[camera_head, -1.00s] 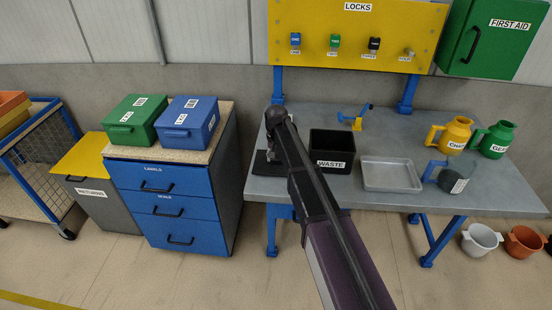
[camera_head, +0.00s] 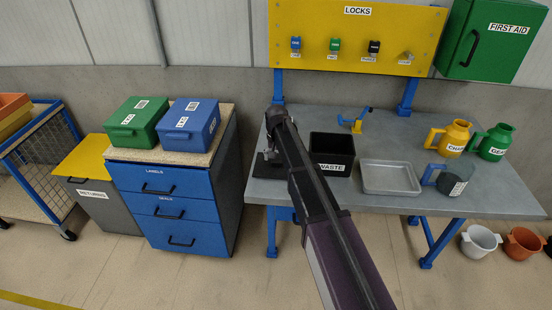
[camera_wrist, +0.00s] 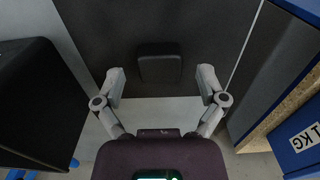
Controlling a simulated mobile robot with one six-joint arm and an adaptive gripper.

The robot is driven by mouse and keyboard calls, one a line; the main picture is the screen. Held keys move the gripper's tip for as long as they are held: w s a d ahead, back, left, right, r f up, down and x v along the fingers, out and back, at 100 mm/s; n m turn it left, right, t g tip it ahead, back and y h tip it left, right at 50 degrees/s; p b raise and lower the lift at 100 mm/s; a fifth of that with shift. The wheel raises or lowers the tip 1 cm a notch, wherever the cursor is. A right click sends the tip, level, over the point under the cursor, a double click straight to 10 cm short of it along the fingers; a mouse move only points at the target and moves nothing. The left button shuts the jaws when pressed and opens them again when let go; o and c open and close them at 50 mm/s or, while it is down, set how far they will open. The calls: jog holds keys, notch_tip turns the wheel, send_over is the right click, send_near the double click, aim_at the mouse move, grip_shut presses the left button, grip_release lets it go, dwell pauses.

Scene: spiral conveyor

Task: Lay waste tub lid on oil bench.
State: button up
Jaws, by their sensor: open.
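The waste tub lid (camera_wrist: 95,30) is a flat dark panel with a raised block handle (camera_wrist: 160,64). In the head view, the dark lid (camera_head: 261,168) lies at the left end of the grey oil bench (camera_head: 300,192), partly hidden by my arm. My gripper (camera_wrist: 161,74) is open, its fingers apart on either side of the handle, with clear gaps and no visible contact. In the head view my gripper (camera_head: 270,155) is low over the lid. The black waste tub (camera_head: 332,168) stands open-topped to the right; its dark side (camera_wrist: 40,110) shows left in the wrist view.
A grey tray (camera_head: 390,190), a dark jug (camera_head: 455,180), yellow and green jugs and a blue-yellow tool (camera_head: 357,120) stand on the bench. A blue drawer cabinet (camera_head: 170,190) with green and blue boxes is left. The lock board (camera_head: 390,30) hangs behind.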

aim_at(277, 160)
notch_tip(277, 160, up, 11)
jog(key=p, duration=1)
jog(key=shift+f, duration=0.1)
dwell(0.6)
jog(key=s+d, duration=2.2)
jog(key=s, duration=0.4)
jog(key=shift+d, duration=0.4)
